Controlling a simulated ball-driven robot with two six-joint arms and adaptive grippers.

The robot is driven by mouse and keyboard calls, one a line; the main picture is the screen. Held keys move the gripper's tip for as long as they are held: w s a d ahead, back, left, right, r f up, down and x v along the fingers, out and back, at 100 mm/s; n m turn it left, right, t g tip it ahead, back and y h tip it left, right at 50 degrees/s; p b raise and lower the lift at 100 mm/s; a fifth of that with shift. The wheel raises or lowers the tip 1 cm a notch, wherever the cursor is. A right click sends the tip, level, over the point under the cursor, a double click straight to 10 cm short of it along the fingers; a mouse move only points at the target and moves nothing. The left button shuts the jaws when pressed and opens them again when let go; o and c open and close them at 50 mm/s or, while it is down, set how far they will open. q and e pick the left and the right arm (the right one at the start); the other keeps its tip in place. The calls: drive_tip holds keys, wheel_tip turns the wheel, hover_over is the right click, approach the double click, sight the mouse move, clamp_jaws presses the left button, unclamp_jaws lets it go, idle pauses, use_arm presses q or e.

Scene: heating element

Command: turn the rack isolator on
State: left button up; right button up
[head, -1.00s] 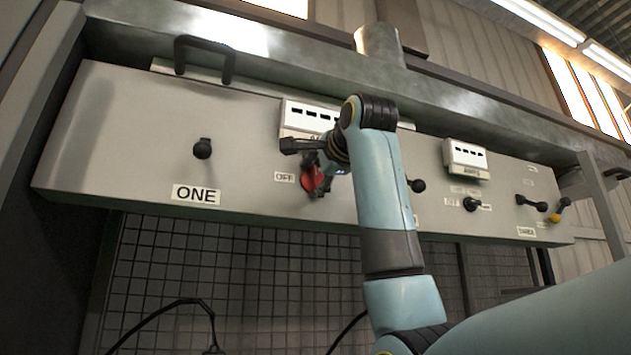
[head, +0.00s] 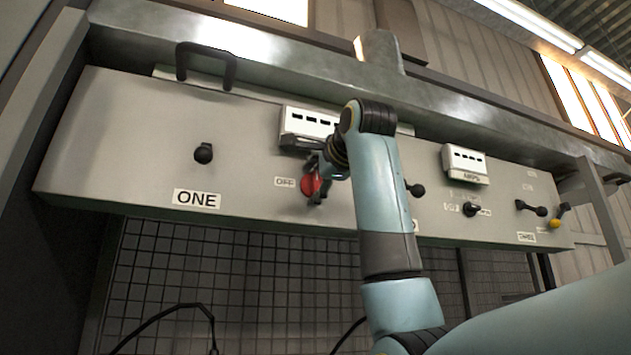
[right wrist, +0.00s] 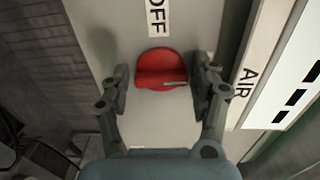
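The red rotary switch (head: 309,186) sits on the long grey panel, just right of an OFF label (head: 285,182). In the right wrist view the red switch (right wrist: 160,66) lies between the two fingers of my right gripper (right wrist: 162,76). The fingers are apart, one on each side, with gaps to the red part. Its raised grip runs across the picture, with a pale mark at its right end. In the head view my right gripper (head: 318,182) is at the switch and my wrist partly covers it. My left gripper is not in view.
The grey panel (head: 120,130) carries black knobs (head: 204,153), a ONE label (head: 197,198) and a white meter box (head: 465,160). Another white box (head: 300,118) is close above my right gripper. A black handle (head: 205,62) stands on top. Wire mesh (head: 200,270) is below.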

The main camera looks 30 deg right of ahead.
drive_tip(key=shift+o, duration=0.9)
drive_tip(key=v, duration=1.2)
